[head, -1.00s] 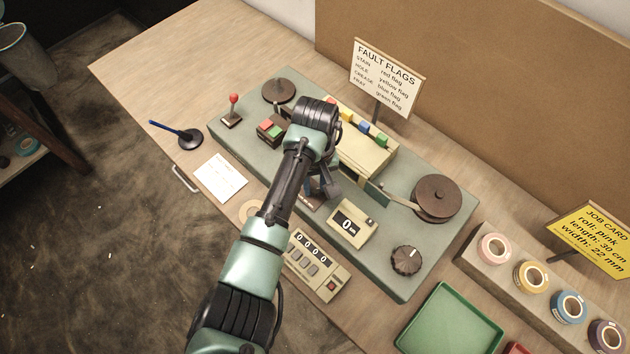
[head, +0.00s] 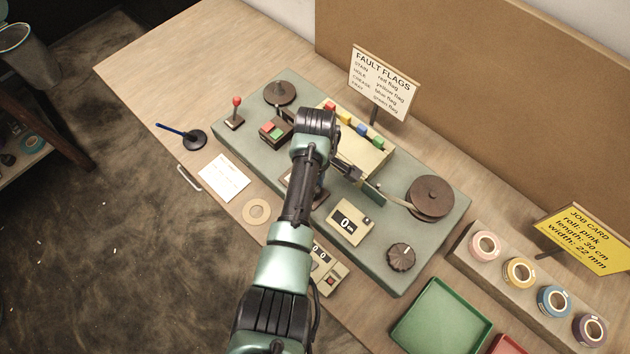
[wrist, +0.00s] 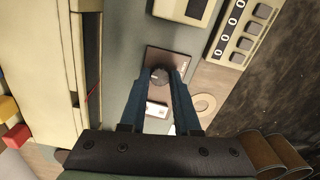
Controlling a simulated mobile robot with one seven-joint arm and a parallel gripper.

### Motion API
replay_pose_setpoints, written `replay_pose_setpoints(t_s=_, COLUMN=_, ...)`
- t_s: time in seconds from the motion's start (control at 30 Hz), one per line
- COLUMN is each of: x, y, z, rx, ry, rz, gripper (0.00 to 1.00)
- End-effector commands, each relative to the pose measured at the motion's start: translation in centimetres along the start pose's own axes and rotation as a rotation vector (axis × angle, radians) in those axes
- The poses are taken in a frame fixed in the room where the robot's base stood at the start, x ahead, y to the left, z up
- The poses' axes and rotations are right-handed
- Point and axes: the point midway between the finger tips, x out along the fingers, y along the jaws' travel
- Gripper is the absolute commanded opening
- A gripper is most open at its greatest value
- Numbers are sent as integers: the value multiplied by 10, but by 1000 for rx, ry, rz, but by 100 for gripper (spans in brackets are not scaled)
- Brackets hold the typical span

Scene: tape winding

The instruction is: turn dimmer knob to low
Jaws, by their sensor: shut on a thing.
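The dimmer knob (wrist: 160,75) is a small dark round knob on a brown plate (wrist: 180,58) in the wrist view. My gripper (wrist: 160,83) is shut on this knob, with one blue finger on each side of it. A white rocker-like piece (wrist: 157,108) sits on the same plate, between the fingers. In the head view my arm covers the knob, and only an edge of the plate shows. I cannot read the knob's setting.
The green machine base (head: 375,268) carries a larger ribbed dial (head: 401,257), a display box (head: 349,223), a brown reel (head: 431,196) and a red-tipped lever (head: 236,102). A counter box (head: 328,275) and a loose tape ring (head: 257,211) lie in front. A green tray (head: 442,318) stands at lower right.

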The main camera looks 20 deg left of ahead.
Motion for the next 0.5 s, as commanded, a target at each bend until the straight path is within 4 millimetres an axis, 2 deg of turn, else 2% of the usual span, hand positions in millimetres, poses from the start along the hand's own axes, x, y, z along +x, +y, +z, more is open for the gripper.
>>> replay_pose_setpoints(t_s=0.5, x=-1, y=1, z=-1, rx=-64, ry=3, rz=2, gripper=0)
